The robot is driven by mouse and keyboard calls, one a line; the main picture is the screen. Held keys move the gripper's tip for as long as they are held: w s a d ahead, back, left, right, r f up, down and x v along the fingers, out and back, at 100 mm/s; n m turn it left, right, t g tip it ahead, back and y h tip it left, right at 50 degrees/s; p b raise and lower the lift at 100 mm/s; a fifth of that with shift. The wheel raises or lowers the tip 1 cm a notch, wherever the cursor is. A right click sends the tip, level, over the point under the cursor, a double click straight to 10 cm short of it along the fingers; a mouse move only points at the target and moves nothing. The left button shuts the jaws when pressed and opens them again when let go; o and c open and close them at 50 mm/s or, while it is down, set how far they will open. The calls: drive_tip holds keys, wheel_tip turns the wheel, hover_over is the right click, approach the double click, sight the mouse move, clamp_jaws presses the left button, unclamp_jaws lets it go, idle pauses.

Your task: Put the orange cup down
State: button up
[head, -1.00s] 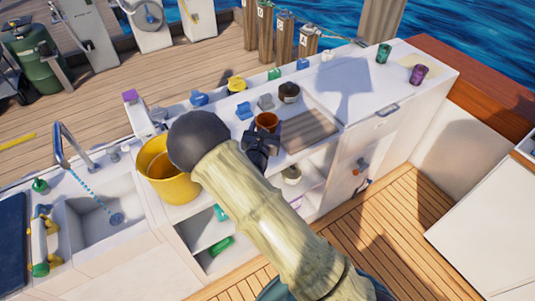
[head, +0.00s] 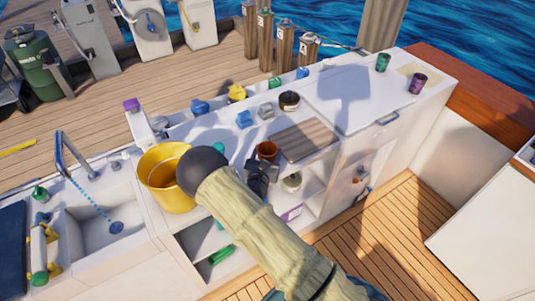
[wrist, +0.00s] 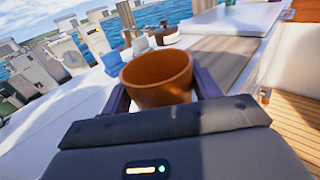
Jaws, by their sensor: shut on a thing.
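The orange cup (wrist: 158,80) is upright between the two fingers of my gripper (wrist: 160,92) in the wrist view. The fingers are shut on its sides. In the head view the orange cup (head: 267,151) shows just beyond my dark gripper (head: 262,170), near the front edge of the white counter (head: 225,150). The cup is left of a wooden board (head: 305,138). I cannot tell whether its base touches the counter, because my gripper hides its lower part.
A yellow bucket (head: 168,192) stands left of my arm, beside the sink (head: 105,220). Blue and grey small items (head: 245,118) and a dark round pot (head: 289,100) sit behind the cup. Green (head: 383,62) and purple (head: 417,83) cups stand far right. Open shelves lie below the counter.

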drive_tip(key=shift+f, duration=0.3)
drive_tip(key=o, duration=1)
drive_tip(key=shift+c, duration=0.2)
drive_tip(key=shift+r, duration=0.1)
drive_tip(key=shift+r, duration=0.15)
drive_tip(key=s+a+b, duration=0.1)
drive_tip(key=s+a, duration=0.1)
drive_tip(key=s, duration=0.9)
drive_tip(key=shift+s+a+b, duration=0.15)
drive_tip(key=shift+s+b, duration=0.25)
